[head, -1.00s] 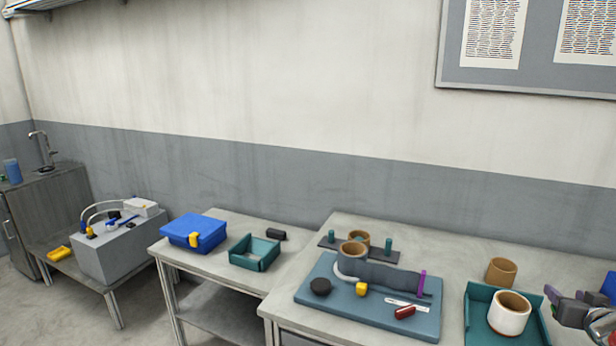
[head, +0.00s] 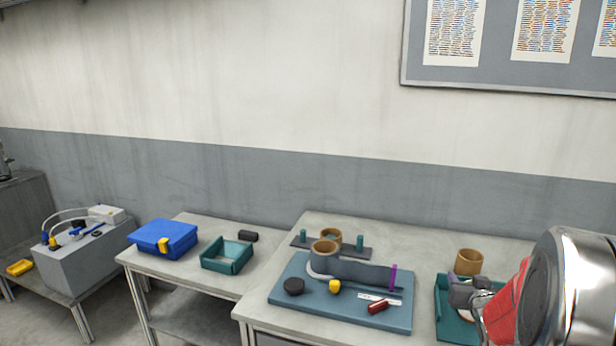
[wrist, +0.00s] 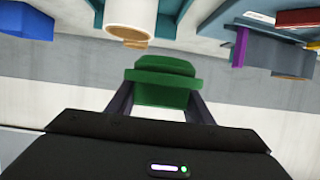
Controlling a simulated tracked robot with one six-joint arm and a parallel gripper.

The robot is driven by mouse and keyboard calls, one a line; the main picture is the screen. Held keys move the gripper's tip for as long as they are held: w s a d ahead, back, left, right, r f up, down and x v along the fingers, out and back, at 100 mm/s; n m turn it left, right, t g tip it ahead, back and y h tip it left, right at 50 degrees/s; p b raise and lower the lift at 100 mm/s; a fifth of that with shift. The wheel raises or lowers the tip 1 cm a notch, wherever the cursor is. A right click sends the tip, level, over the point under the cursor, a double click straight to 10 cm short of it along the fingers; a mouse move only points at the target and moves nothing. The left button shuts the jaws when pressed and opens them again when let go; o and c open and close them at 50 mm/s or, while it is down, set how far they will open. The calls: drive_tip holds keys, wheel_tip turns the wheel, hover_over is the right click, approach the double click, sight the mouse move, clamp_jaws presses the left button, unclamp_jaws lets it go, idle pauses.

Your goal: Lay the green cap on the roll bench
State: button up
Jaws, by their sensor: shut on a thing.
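My gripper (wrist: 160,108) is shut on the green cap (wrist: 165,82), which shows between the two fingers in the wrist view. In the head view my gripper (head: 464,292) is at the right, in front of the teal tray; the cap cannot be made out there. The bench (head: 415,248) bearing the rolls, which I take as the roll bench, runs across the right of the head view. My arm hides part of its right side.
A blue mat (head: 340,314) holds a grey-banded roll (head: 326,262), a black puck (head: 293,286), a yellow piece (head: 335,287) and a red piece (head: 378,307). A brown roll (head: 468,262) stands by the teal tray (head: 441,300). A blue box (head: 163,240) lies on the left table.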

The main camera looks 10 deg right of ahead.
drive_tip(key=w+a+f+n+y, duration=0.2)
drive_tip(key=w+a, duration=0.1)
drive_tip(key=a, duration=1)
drive_tip(key=w+a+f+n+t+y, duration=0.1)
drive_tip(key=w+a+y, duration=0.1)
drive_tip(key=a, duration=1.1)
drive_tip(key=w+a+f+n+y, duration=0.2)
drive_tip(key=w+a, duration=0.1)
drive_tip(key=a, duration=1)
drive_tip(key=shift+w+f+n+t+y, duration=0.3)
drive_tip(key=shift+w, duration=0.1)
drive_tip(key=s+f, duration=0.5)
drive_tip(key=f, duration=0.1)
drive_tip(key=shift+f, duration=0.15)
drive_tip(key=shift+a, duration=0.1)
